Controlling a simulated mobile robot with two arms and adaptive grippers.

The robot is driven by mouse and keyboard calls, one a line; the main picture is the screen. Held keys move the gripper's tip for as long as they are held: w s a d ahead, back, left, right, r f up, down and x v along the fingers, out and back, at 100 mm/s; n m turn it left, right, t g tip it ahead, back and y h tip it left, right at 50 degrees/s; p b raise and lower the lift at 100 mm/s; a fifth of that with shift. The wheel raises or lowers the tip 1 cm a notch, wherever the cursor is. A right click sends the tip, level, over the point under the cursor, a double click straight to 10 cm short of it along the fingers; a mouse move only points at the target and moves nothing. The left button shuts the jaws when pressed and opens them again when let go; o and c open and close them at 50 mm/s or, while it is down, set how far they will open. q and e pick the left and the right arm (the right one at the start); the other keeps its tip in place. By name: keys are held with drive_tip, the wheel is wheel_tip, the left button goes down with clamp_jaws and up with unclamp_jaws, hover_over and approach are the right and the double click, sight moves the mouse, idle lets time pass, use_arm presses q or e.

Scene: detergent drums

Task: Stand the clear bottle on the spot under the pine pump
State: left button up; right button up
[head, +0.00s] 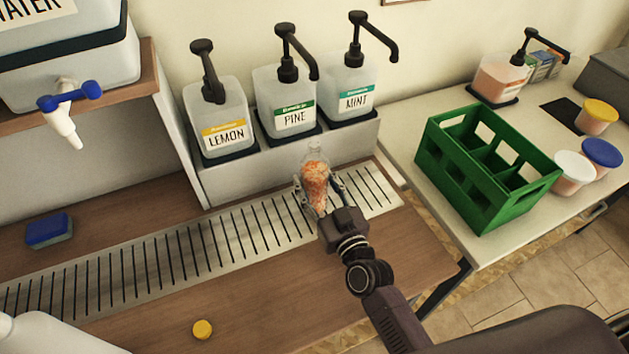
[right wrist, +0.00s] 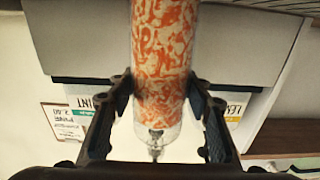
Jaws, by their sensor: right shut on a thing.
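The clear bottle (head: 316,182), with orange and white patterned contents, stands roughly upright over the slatted drip grate (head: 210,245), in front of the pine drum (head: 288,100) and its black pump (head: 292,50). My right gripper (head: 318,190) is shut around the bottle's body. In the right wrist view the bottle (right wrist: 162,70) passes between both fingers (right wrist: 160,95), and the picture is upside down. Whether its base touches the grate is hidden by the gripper. The spot under the pine pump cannot be made out. My left gripper is out of view.
A lemon drum (head: 218,115) and a mint drum (head: 350,90) flank the pine drum on a raised ledge. A green crate (head: 480,195) and lidded tubs (head: 600,155) are on the right table. A blue sponge (head: 48,230) and yellow cap (head: 203,329) lie on the wooden counter.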

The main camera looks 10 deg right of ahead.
drive_tip(key=shift+r, duration=0.1)
drive_tip(key=o, duration=1.6)
drive_tip(key=shift+s, duration=0.2)
drive_tip(key=s, duration=0.3)
drive_tip(key=s+d, duration=0.1)
drive_tip(key=s, duration=0.3)
drive_tip(key=s+d+b, duration=0.1)
drive_tip(key=s, duration=0.3)
drive_tip(key=shift+s+d, duration=0.1)
drive_tip(key=shift+s, duration=0.15)
